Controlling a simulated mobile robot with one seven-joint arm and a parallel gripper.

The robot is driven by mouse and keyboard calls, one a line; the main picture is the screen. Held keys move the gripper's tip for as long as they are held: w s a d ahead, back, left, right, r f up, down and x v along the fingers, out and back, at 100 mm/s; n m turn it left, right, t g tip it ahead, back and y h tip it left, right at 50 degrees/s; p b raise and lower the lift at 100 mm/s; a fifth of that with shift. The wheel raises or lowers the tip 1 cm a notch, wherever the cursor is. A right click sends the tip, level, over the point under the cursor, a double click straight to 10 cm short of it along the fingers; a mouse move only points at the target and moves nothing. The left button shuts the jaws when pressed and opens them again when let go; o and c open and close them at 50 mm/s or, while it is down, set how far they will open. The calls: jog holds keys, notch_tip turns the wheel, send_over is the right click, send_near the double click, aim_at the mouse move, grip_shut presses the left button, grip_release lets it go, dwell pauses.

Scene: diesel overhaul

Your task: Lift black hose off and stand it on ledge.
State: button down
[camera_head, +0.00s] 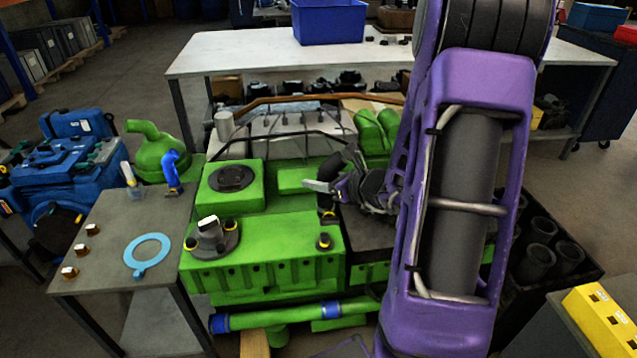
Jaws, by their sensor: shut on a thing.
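The black hose (326,203) is a bent elbow with a gold band at its lower end. It is on or just above the green engine (265,235), beside the dark block right of centre. I cannot tell whether its lower end touches the engine. My gripper (326,188) reaches in from the right and is shut on the black hose, with its pale fingertips pointing left. The gripper and wrist hide part of the hose. The grey ledge (105,245) is at the left of the engine.
On the ledge, a blue elbow hose (172,172) stands at the back, with a blue ring (148,255) and several gold-and-white fittings (80,249). A green pipe part (157,150) stands behind. The ledge's middle has free room. A capped fitting (210,235) rises from the engine front.

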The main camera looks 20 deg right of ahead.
notch_tip(320, 180, up, 4)
jog(key=shift+f+p, duration=0.15)
jog(key=shift+p, duration=0.65)
